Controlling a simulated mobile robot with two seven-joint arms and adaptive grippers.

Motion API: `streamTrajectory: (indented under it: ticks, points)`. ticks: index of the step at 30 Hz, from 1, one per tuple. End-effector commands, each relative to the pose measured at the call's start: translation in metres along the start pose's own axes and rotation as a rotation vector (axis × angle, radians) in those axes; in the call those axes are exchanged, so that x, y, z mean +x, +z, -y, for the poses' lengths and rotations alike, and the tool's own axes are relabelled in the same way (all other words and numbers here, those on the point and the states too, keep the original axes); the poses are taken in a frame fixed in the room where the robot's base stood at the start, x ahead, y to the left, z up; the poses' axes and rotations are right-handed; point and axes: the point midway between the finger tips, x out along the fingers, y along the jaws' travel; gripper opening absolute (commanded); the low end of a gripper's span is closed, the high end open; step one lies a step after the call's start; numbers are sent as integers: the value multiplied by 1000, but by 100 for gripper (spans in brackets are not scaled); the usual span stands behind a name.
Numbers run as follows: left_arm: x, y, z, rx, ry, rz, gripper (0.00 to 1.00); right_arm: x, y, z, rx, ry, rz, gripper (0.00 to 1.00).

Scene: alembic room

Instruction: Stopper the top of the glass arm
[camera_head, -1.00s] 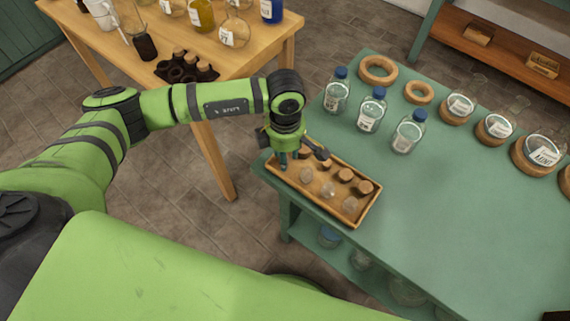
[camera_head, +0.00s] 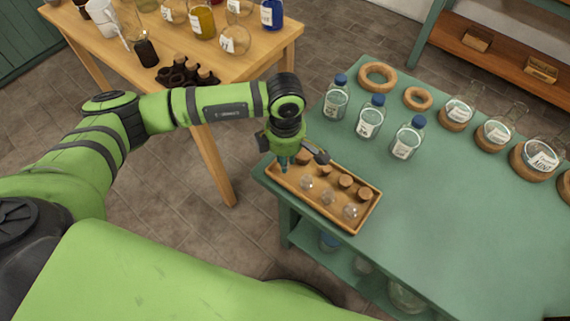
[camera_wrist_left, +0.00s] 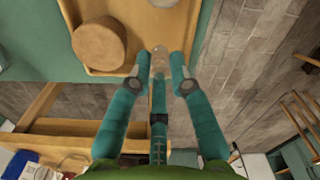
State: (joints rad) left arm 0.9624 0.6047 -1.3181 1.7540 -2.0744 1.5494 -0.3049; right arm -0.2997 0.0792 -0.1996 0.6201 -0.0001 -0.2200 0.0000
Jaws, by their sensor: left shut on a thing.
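My left gripper (camera_head: 284,166) points down over the near-left end of the wooden tray (camera_head: 368,222). In the left wrist view the left gripper (camera_wrist_left: 160,66) has its fingertips closed on a small clear glass stopper (camera_wrist_left: 159,52), beside the tray's rim. The stopper's lower part is hard to make out. Other glass stoppers lie in the tray, such as one (camera_head: 327,197) in the middle, along with several corks (camera_head: 345,181). A large cork (camera_wrist_left: 99,44) is close by in the left wrist view. I cannot tell which glassware is the glass arm. My right gripper is out of view.
The tray sits on the green table (camera_head: 450,240). Blue-capped bottles (camera_head: 370,118), cork rings (camera_head: 378,76) and flasks on rings (camera_head: 497,132) stand farther back. A wooden table (camera_head: 120,62) with glassware is at the left. The green table's front middle is clear.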

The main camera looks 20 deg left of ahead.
Motion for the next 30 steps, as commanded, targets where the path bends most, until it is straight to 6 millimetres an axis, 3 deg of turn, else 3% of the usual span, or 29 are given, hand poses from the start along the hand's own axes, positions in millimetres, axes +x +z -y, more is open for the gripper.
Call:
streamTrajectory:
  ticks: [16,30]
  points:
    - [-23,0,0,0,1,1,0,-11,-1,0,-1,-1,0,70]
    - [-22,-2,4,58,-4,2,0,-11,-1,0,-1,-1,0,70]
